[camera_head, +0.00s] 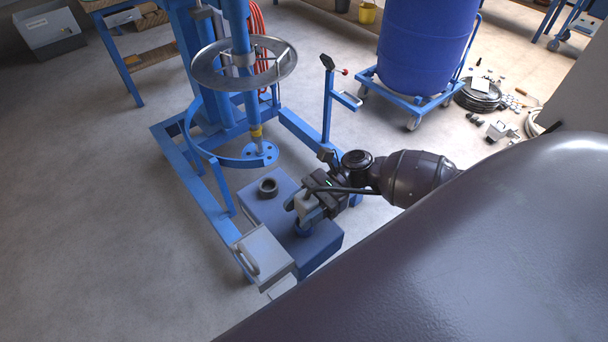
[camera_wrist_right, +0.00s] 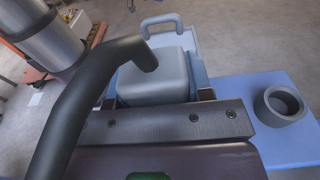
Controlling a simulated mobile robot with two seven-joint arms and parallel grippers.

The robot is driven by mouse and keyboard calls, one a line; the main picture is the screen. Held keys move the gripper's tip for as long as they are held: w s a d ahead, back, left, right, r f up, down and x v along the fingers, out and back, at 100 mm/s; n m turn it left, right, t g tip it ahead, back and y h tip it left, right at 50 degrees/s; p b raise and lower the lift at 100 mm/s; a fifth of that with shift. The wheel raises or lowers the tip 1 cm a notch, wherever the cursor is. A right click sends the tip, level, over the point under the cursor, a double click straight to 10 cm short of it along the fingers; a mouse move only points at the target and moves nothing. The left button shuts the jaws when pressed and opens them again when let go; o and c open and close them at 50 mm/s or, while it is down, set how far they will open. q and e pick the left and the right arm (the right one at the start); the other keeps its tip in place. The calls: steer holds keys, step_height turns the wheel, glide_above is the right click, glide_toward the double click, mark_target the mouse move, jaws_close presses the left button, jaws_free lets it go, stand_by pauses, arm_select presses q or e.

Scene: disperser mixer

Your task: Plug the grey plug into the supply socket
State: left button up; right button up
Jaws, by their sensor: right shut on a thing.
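My right gripper (camera_head: 318,198) comes in from the right and is shut on the grey plug (camera_head: 302,204), over the blue box (camera_head: 262,208). In the right wrist view the grey plug (camera_wrist_right: 155,78) shows as a rounded block just beyond the dark gripper bar (camera_wrist_right: 165,124). A blue round fitting (camera_head: 303,229) stands on the box directly below the plug; whether they touch is hard to tell. A dark ring-shaped fitting (camera_head: 268,187) stands apart on the box, and also shows in the wrist view (camera_wrist_right: 281,106). I cannot tell which fitting is the supply socket. My left gripper is not in view.
A grey box with a handle (camera_head: 264,253) sits at the front of the blue mixer frame (camera_head: 202,195). A mixer post (camera_head: 240,95) and steel disc rise behind. A blue drum (camera_head: 425,45) on a cart stands back right.

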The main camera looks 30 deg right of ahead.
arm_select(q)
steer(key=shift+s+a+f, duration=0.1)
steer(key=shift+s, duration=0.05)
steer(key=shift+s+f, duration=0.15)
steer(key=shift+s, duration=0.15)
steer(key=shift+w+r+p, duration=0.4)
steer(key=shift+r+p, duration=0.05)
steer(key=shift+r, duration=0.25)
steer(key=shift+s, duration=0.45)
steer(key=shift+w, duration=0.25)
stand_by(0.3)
